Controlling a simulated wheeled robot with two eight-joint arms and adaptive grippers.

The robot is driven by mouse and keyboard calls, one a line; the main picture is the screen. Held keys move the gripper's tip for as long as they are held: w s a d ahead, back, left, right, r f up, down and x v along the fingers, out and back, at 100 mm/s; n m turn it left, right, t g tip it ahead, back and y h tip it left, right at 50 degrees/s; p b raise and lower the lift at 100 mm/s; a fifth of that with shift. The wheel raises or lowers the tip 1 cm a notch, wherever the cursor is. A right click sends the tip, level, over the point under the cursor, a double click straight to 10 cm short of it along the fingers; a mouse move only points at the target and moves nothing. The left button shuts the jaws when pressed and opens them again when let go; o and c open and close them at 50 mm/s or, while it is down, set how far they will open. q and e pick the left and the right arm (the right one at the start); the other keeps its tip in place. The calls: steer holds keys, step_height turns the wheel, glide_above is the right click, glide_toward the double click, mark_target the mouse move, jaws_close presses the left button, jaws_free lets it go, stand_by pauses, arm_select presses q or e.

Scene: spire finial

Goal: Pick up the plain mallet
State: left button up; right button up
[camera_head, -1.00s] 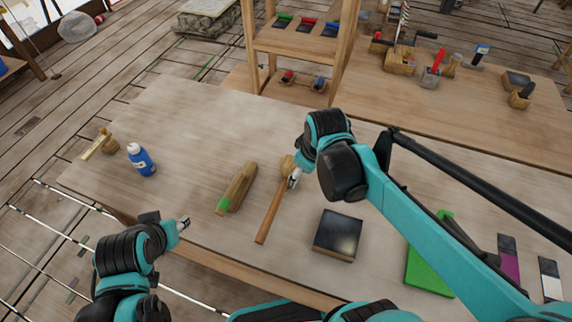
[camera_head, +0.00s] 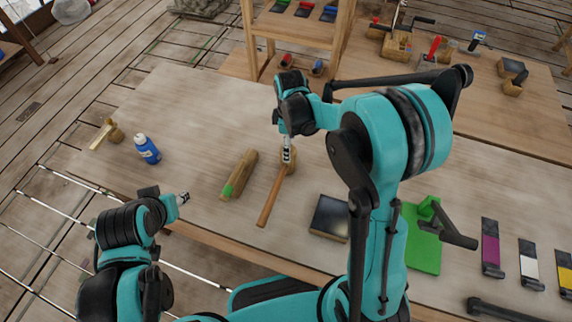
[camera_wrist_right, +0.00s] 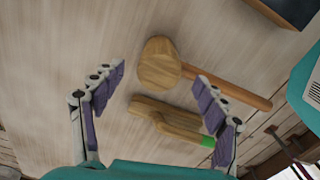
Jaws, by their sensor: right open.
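The plain mallet lies on the wooden table, with a round pale wooden head and a brown handle (camera_head: 271,198) running toward the table's front edge. In the right wrist view its head (camera_wrist_right: 158,63) shows between the fingers, and its handle passes behind the right-hand finger. My right gripper (camera_head: 288,156) is open and hangs over the mallet head; in the wrist view its spread fingers (camera_wrist_right: 160,75) hold nothing. I cannot tell the remaining height. My left gripper (camera_head: 184,198) is off the table's front edge at the left, away from the mallet; its small fingers are unclear.
A wooden piece with a green band (camera_head: 238,174) lies just left of the mallet. A dark square block (camera_head: 330,217) is to its right, then a green mat (camera_head: 424,245). A blue bottle (camera_head: 146,148) stands at the left. A wooden shelf rack (camera_head: 291,26) stands behind.

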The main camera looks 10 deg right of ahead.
steer(key=f, duration=0.2)
steer(key=f+b, duration=0.1)
steer(key=f, duration=0.1)
steer(key=shift+w+a, duration=0.15)
steer(key=shift+a, duration=0.05)
steer(key=shift+r, duration=0.15)
steer(key=shift+c, duration=1.2)
steer(key=c, duration=1.1)
steer(key=shift+c, duration=0.2)
